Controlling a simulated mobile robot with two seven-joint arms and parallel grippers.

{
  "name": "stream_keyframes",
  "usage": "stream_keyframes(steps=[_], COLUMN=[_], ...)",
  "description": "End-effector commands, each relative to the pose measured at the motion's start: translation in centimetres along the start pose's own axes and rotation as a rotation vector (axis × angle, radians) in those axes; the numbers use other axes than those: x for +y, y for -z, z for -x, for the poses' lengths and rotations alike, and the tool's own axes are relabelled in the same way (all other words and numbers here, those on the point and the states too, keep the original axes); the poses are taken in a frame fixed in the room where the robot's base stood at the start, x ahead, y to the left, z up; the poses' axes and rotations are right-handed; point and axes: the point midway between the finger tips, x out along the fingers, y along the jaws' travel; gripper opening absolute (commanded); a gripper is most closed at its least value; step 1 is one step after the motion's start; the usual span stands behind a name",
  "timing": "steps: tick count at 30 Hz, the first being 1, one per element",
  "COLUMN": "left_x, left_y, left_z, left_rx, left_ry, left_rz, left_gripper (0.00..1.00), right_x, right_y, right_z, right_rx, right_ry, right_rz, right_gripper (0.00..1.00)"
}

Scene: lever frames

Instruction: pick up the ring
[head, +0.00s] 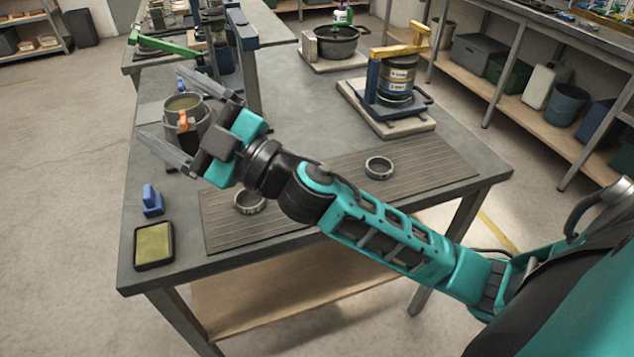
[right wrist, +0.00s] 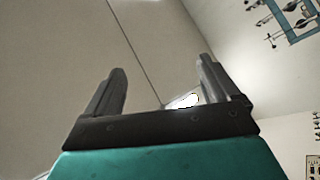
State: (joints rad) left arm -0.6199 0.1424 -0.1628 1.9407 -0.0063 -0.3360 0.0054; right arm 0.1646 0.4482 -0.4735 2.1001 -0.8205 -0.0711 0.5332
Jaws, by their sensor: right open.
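Two metal rings lie on the ribbed grey mat (head: 330,193) on the workbench. One ring (head: 379,168) lies in the open right of my arm. The other ring (head: 249,203) lies near the mat's left end, its upper edge close under my wrist in the picture. My right gripper (head: 161,104) is open and empty, raised above the bench's left side and pointing left, away from both rings. In the right wrist view its two fingers (right wrist: 160,92) stand apart with only wall and ceiling beyond. My left gripper is not in view.
A grey pot with an orange part (head: 185,115) shows behind my fingers. A lever frame with a yellow lever (head: 390,85) stands at the back right. A blue-handled tool (head: 152,200) and a yellow-green pad (head: 154,245) lie front left.

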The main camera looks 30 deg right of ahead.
Motion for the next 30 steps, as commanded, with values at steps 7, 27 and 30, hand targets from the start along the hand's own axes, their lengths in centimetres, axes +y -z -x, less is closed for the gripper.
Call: stream_keyframes(steps=[7, 27, 30], left_x=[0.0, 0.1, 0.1], left_y=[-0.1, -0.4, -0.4], left_z=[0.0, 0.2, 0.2], left_rx=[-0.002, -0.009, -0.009], left_ry=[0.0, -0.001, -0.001], left_rz=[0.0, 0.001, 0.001], left_gripper=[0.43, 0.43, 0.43], right_x=[-6.2, 8.1, 9.1], right_y=[3.5, -15.9, -16.4], right_z=[-0.8, 13.8, 14.6], right_rx=[0.425, -0.36, -0.422], right_ry=[0.537, 1.971, 2.002], right_rz=[0.335, 0.755, 0.747], right_gripper=[0.89, 0.89, 0.89])
